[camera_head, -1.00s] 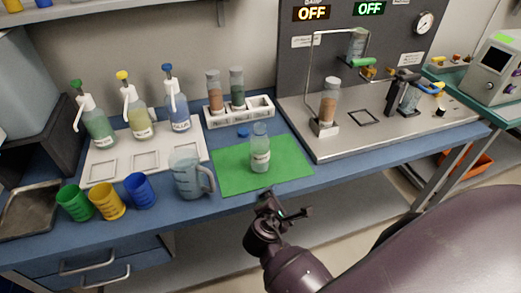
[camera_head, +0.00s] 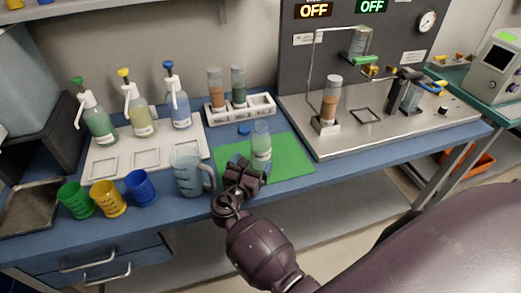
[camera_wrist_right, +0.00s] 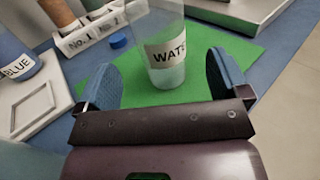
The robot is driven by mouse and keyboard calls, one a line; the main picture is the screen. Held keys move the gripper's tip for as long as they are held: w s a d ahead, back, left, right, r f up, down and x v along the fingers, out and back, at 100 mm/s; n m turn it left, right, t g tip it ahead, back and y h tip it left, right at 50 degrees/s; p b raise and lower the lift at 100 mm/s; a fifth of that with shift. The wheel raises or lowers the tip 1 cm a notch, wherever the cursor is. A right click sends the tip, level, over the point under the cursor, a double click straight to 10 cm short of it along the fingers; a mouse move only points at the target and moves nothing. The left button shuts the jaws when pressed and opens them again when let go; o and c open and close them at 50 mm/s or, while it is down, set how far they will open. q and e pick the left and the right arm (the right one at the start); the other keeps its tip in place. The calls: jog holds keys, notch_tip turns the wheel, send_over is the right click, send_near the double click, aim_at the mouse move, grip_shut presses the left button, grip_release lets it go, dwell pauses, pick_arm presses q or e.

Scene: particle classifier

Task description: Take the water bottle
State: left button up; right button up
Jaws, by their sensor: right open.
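The water bottle (camera_head: 262,142) is clear with a white label and stands upright on the green mat (camera_head: 294,154). In the right wrist view the bottle (camera_wrist_right: 164,48) shows part of its label, "WATE", and its top is cut off. My right gripper (camera_head: 252,164) is just in front of the bottle at the mat's near left. In the wrist view its two blue finger pads are spread apart, one on each side of the bottle's lower part. My left gripper is not in view.
A clear measuring jug (camera_head: 190,172) stands close left of my right gripper. A blue cap (camera_head: 244,130) lies behind the mat. A white rack (camera_head: 256,106) with two vials is at the back. A metal apparatus base (camera_head: 400,118) is at right. The mat's right part is clear.

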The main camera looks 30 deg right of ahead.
aim_at(257, 155)
jog(key=shift+b+x, duration=0.4)
jog(key=shift+x, duration=0.95)
jog(key=x, duration=0.1)
jog(key=b+x, duration=0.1)
jog(key=x, duration=0.1)
jog(key=shift+w+d+f, duration=0.15)
jog(key=shift+f, duration=0.15)
jog(key=shift+w+d, duration=0.2)
jog(key=shift+d, duration=0.1)
jog(key=shift+d+r, duration=0.1)
jog(key=shift+r, duration=0.05)
jog(key=c, duration=1)
